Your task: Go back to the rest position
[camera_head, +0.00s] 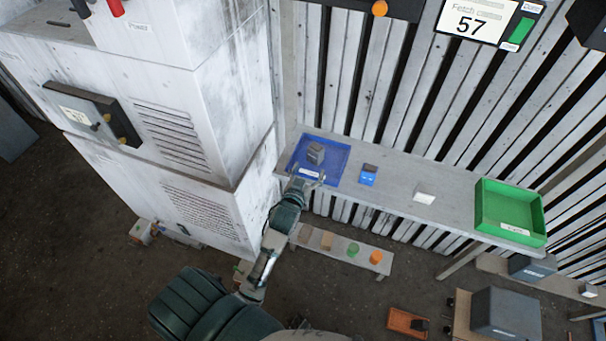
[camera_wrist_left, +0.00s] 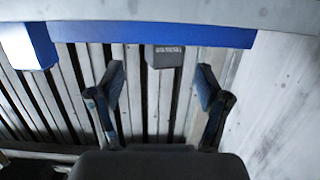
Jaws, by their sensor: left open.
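My left gripper (camera_head: 308,178) is at the front edge of the blue tray (camera_head: 340,163) on the shelf in the head view. In the left wrist view its two fingers (camera_wrist_left: 160,92) are spread apart with nothing between them. A dark grey block (camera_head: 316,152) sits in the blue tray, just beyond the fingertips. It also shows in the left wrist view, as a grey block (camera_wrist_left: 166,56) with a light label, past the finger gap. My right gripper is in neither view.
The shelf (camera_head: 395,187) also holds a blue block (camera_head: 368,175), a white block (camera_head: 424,193) and a green tray (camera_head: 510,212). A low bench (camera_head: 335,246) with small coloured pieces stands below. A large white cabinet (camera_head: 170,120) rises on the left. The slatted wall is behind.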

